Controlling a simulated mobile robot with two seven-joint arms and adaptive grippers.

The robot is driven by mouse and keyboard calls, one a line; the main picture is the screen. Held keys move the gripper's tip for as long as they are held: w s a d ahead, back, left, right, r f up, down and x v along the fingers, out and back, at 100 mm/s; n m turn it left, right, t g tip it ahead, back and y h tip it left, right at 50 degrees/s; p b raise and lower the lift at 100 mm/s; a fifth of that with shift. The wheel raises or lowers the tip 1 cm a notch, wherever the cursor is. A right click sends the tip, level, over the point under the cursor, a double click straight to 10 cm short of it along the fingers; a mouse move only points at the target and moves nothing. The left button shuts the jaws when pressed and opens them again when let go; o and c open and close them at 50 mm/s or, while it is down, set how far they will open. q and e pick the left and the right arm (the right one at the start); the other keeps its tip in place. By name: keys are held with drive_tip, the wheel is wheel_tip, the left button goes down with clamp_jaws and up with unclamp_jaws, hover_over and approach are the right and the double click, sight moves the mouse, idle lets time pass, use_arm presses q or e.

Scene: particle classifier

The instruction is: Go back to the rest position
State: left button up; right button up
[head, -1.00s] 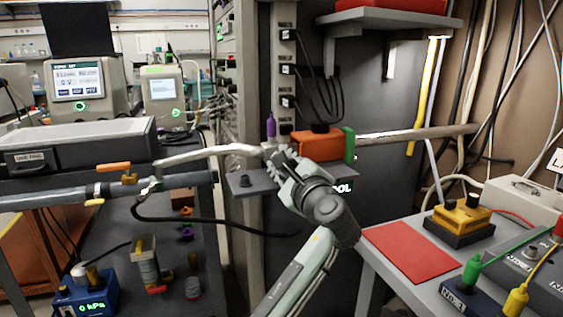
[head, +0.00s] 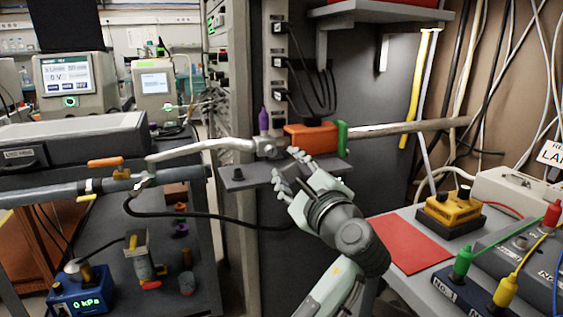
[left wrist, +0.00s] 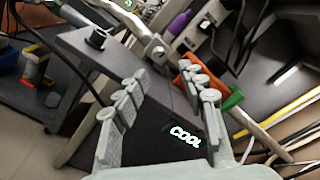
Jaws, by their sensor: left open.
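My left gripper (head: 290,172) is open and empty in the head view, just below and in front of the small grey shelf (head: 236,180). In the left wrist view its two fingers (left wrist: 165,85) stand apart with nothing between them. Beyond them are the shelf (left wrist: 80,48) with a black knob, a white lit "COOL" sign (left wrist: 186,136), a purple piece (left wrist: 180,22) and an orange block (left wrist: 186,76) with a green end (left wrist: 232,98). In the head view the orange block (head: 308,138) sits on the shelf behind my gripper. My right gripper is not in view.
A red mat (head: 408,244) and a yellow-black device (head: 450,208) lie on the right table, with green and yellow plugs beside them. A metal pipe (head: 75,192) crosses at left above a blue 0 kPa gauge (head: 82,292). A dark cabinet stands behind my gripper.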

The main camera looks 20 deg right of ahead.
sight(271, 154)
use_arm(q)
drive_tip(key=shift+s+r, duration=0.1)
drive_tip(key=shift+s, duration=0.2)
drive_tip(key=shift+w+a, duration=0.2)
drive_tip(key=shift+w, duration=2.8)
drive_tip(key=shift+s+f, duration=0.1)
drive_tip(key=shift+f, duration=0.15)
